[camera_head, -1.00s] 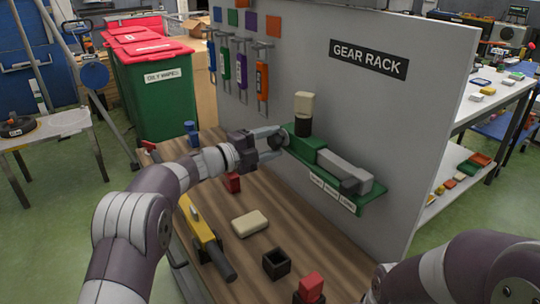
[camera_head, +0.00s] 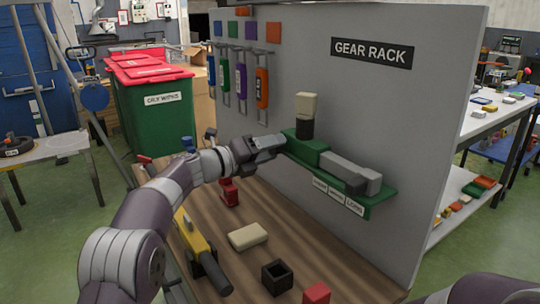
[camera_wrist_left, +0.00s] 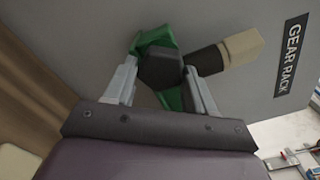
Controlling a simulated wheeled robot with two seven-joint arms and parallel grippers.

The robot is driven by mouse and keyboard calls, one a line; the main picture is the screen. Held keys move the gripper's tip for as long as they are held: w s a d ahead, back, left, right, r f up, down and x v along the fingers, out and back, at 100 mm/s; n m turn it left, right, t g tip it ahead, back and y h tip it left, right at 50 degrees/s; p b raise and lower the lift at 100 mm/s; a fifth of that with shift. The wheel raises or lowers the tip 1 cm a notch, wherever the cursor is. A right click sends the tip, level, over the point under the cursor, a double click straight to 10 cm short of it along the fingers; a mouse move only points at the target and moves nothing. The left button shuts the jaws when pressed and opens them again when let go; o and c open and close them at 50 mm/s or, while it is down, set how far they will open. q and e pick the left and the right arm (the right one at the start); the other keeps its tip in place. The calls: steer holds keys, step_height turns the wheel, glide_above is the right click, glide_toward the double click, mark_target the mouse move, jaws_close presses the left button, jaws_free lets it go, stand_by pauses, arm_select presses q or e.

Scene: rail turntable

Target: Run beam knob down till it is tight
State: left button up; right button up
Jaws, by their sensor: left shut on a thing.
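The beam knob (camera_wrist_left: 160,68) is a dark, many-sided knob at the near end of a green body in the left wrist view. In the head view that green body (camera_head: 306,150) sits on a green shelf on the grey panel, with a grey bar to its right. My left gripper (camera_head: 277,147) reaches the body's left end. In the left wrist view its fingers (camera_wrist_left: 160,72) lie on both sides of the knob and are shut on it. In the head view the gripper hides the knob. My right gripper is out of view.
A black block with a beige top (camera_head: 305,115) stands close by, above the green body. Coloured-handled tools (camera_head: 262,87) hang on the panel (camera_head: 420,150). On the wooden bench lie a yellow tool (camera_head: 195,240), a beige block (camera_head: 248,236), a black open box (camera_head: 277,276) and red blocks (camera_head: 316,293).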

arm_select(q)
steer(key=shift+f+m, duration=0.15)
steer(key=shift+m, duration=0.15)
steer(key=o, duration=1)
steer(key=v, duration=1.2)
steer(key=shift+s+a, duration=0.2)
steer(key=shift+a, duration=0.1)
